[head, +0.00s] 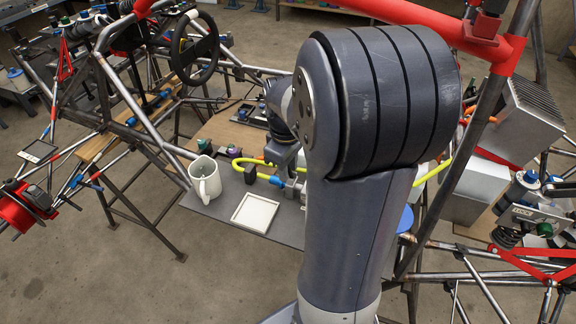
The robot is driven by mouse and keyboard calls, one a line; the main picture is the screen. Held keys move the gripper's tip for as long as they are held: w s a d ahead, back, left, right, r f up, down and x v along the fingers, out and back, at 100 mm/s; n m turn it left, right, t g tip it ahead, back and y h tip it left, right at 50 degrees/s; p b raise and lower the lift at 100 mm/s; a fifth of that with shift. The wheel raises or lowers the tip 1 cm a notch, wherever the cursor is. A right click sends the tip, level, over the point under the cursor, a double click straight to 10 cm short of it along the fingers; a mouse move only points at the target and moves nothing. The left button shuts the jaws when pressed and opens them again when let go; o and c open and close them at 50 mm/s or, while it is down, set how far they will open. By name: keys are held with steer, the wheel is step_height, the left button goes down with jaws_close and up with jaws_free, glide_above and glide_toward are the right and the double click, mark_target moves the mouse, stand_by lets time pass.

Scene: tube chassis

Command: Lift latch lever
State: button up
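My arm fills the middle of the head view and hides much of the bench. My gripper (288,172) points down over the dark mat (215,208), just left of my upper arm. Its fingertips are small and partly hidden, so I cannot tell whether it is open or shut. Small blue and dark fittings (272,180) sit close by it, along a yellow hose (250,162). I cannot clearly make out a latch lever. It may be among these fittings or behind my arm.
A shallow white tray (255,213) lies in front of the fittings. Steel chassis tubes (140,115) and a steering wheel (195,48) surround the bench. A red tube (425,18) crosses above. Open floor lies at lower left.

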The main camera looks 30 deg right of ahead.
jaws_close()
steer(key=shift+s+d+f+t+y+b, duration=0.1)
steer(key=shift+s+d+t+y+b, duration=0.2)
steer(key=shift+t+y+b, duration=0.5)
steer(key=shift+s+t+b, duration=0.1)
steer(key=shift+t+b, duration=0.4)
steer(key=shift+b, duration=0.05)
steer(key=shift+r, duration=0.2)
steer(key=shift+o, duration=0.8)
jaws_free()
steer(key=shift+r, duration=0.1)
